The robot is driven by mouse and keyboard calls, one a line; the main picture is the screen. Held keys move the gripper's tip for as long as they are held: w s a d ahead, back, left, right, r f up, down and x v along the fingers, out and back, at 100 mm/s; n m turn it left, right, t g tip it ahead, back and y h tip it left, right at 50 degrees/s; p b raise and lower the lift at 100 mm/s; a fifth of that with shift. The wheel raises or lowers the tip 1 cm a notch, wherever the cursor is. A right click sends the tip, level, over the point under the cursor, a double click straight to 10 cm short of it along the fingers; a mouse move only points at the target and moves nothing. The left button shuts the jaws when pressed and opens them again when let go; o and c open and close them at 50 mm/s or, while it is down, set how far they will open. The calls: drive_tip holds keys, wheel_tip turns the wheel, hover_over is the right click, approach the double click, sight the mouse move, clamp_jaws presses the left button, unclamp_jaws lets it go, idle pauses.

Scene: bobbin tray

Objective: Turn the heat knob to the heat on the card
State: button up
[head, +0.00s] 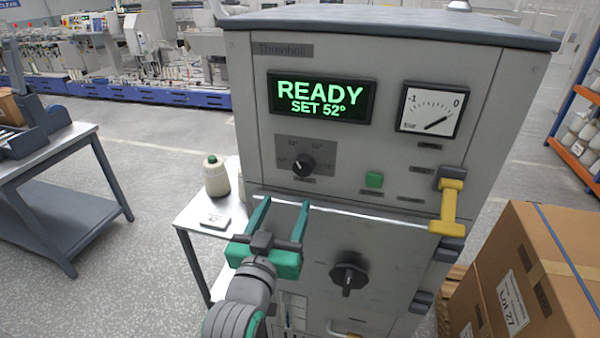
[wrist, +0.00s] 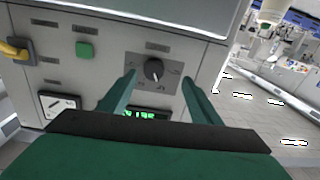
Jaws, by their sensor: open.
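The black heat knob (head: 303,165) sits on a dark dial plate on the grey machine's front, with small heat marks around it too blurred to read surely. Above it the display (head: 322,97) reads "READY" and "SET 52°" in green. My gripper (head: 286,204) is open and empty, below and in front of the knob. In the wrist view the knob (wrist: 154,69) shows between the two green fingertips (wrist: 158,78), apart from both. A small white card (head: 214,220) lies on the metal side table; its writing is too small to read.
A green button (head: 374,180) and a yellow handle (head: 449,208) are right of the knob. A black star-shaped handle (head: 348,278) juts out below. Cardboard boxes (head: 535,280) stand at the right.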

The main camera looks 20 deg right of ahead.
sight(301, 170)
drive_tip(key=shift+m, duration=0.5)
drive_tip(key=x, duration=0.3)
drive_tip(key=r+x, duration=0.1)
drive_tip(key=x, duration=0.3)
drive_tip(key=d+r+x, duration=0.1)
drive_tip(key=x, duration=0.3)
drive_tip(key=shift+s, duration=0.25)
drive_tip(key=shift+a, duration=0.15)
drive_tip(key=c, duration=1)
